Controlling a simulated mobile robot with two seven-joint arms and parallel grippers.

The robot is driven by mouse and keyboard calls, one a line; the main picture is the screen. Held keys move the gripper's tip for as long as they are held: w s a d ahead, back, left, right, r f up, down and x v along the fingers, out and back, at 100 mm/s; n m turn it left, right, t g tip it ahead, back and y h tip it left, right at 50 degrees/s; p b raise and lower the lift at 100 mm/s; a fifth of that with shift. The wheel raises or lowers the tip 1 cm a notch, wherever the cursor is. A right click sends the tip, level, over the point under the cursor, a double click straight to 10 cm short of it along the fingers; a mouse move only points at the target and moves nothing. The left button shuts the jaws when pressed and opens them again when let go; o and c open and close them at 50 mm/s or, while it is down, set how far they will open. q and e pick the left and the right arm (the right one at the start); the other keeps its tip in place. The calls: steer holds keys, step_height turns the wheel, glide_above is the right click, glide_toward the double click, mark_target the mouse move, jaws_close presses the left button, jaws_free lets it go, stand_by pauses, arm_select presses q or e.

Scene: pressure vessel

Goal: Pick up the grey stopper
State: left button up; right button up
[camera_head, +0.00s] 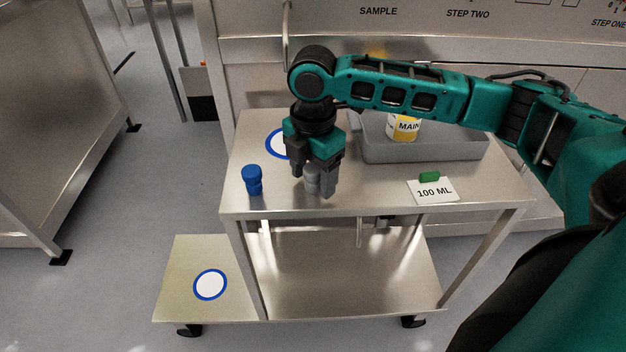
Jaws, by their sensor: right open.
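The grey stopper (312,178) stands on the steel cart's top shelf (380,190), near its front edge. My right gripper (314,188) points down over it, with its dark fingers at either side of the stopper. The fingers hide part of the stopper, and I cannot tell whether they touch it. The right gripper is open. My left gripper is not in view.
A blue stopper (253,180) stands left of the gripper. A grey tray (440,152) holds a yellow-and-white container (404,128) behind. A "100 ML" card (433,191) lies right. White discs with blue rims mark the top shelf and lower shelf (210,285).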

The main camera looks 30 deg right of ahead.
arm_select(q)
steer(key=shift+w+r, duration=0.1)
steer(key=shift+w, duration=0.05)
arm_select(e)
steer(key=c, duration=1)
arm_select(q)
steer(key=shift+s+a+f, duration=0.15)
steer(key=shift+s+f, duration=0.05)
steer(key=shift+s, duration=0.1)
arm_select(e)
steer(key=shift+c, duration=0.6)
